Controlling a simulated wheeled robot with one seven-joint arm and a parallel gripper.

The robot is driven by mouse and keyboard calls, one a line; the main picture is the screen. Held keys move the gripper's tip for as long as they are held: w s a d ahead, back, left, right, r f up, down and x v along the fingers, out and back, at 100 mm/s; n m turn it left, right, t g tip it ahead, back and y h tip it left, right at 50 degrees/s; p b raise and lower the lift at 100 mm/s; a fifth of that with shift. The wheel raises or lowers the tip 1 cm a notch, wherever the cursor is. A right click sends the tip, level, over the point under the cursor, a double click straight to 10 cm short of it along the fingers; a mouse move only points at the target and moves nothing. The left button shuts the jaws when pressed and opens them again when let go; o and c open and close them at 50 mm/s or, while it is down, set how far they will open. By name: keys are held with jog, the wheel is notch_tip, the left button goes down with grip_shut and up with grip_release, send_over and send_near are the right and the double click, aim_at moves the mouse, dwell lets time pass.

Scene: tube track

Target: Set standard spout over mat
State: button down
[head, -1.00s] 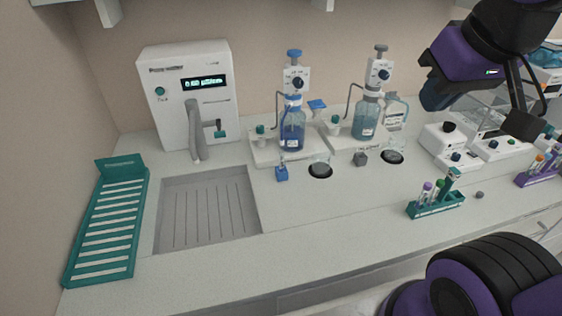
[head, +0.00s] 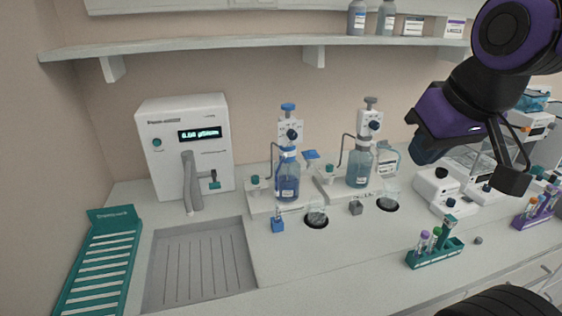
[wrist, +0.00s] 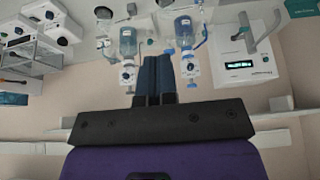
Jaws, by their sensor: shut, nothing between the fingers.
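Two bottle-top dispensers stand at the back of the counter: a blue-topped one (head: 288,165) and a grey-topped one (head: 361,160). Each has a thin bent spout tube pointing left towards a teal-capped vessel. I cannot read which is the standard. A round black mat (head: 316,222) with a clear beaker lies in front of the blue dispenser, another black mat (head: 388,206) with a beaker near the grey one.
A white water unit (head: 186,145) stands beside a grey sink tray (head: 200,270) and green rack (head: 98,265) at left. A blue cube (head: 278,225) and grey cube (head: 356,208) sit near the mats. A green tube rack (head: 434,254) is at front right. A shelf (head: 240,45) runs above.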

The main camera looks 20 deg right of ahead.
jog(key=shift+w+r, duration=0.1)
jog(key=w+a+r+m+g+h, duration=0.1)
jog(key=w+a+m, duration=0.15)
jog(key=w, duration=0.65)
jog(key=w+a+r+m+g, duration=0.1)
jog(key=w+a+r, duration=0.15)
jog(key=w, duration=0.65)
jog(key=w+a+f+m+h, duration=0.1)
jog(key=w+a+f, duration=0.3)
jog(key=w+a, duration=0.2)
jog(key=w+a+f+m+g+h, duration=0.1)
jog(key=w+a+f, duration=0.3)
jog(key=w, duration=0.7)
jog(key=a+m, duration=0.1)
jog(key=a, duration=0.1)
jog(key=shift+a+f+h, duration=0.4)
